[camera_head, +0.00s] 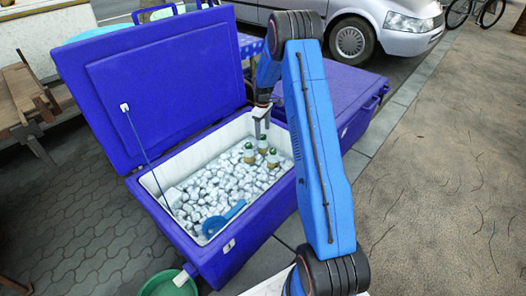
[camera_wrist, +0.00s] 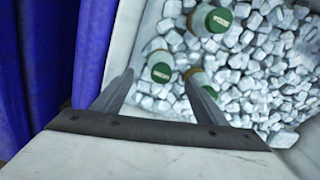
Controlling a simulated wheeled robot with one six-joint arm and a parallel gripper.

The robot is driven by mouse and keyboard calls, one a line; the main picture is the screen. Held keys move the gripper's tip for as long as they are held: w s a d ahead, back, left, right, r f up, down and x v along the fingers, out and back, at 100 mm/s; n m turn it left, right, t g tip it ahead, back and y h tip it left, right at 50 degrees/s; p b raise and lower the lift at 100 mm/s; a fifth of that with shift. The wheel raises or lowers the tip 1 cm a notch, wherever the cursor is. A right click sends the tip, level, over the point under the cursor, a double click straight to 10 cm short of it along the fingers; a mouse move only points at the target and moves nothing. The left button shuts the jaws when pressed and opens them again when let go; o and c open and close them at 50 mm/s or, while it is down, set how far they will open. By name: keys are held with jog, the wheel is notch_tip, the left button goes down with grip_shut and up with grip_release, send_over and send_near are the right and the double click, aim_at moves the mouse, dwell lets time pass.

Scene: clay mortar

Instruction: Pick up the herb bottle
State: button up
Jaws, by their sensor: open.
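Three bottles with green caps and pale tan bodies stand close together in the ice at the far right of the cooler: one at the left (camera_head: 249,157), one at the back (camera_head: 262,147) and one at the right (camera_head: 272,161). I cannot tell which one is the herb bottle. My gripper (camera_head: 262,126) is above them, open and pointing down. In the wrist view, one green cap (camera_wrist: 161,72) shows between the open fingertips, lower than them. Another bottle (camera_wrist: 208,90) is partly hidden by the right finger, and a third (camera_wrist: 218,20) is farther up.
The blue cooler (camera_head: 213,258) has white inner walls and is full of ice (camera_head: 200,197). Its lid (camera_head: 150,80) stands open at the left. A blue scoop (camera_head: 222,218) lies on the ice. A second blue chest (camera_head: 335,90) is behind my arm. A green basin (camera_head: 160,284) is in front.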

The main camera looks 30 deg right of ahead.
aim_at(263, 149)
notch_tip(263, 149, down, 14)
jog(key=shift+s+r, duration=0.1)
jog(key=shift+r, duration=0.15)
jog(key=c, duration=1.4)
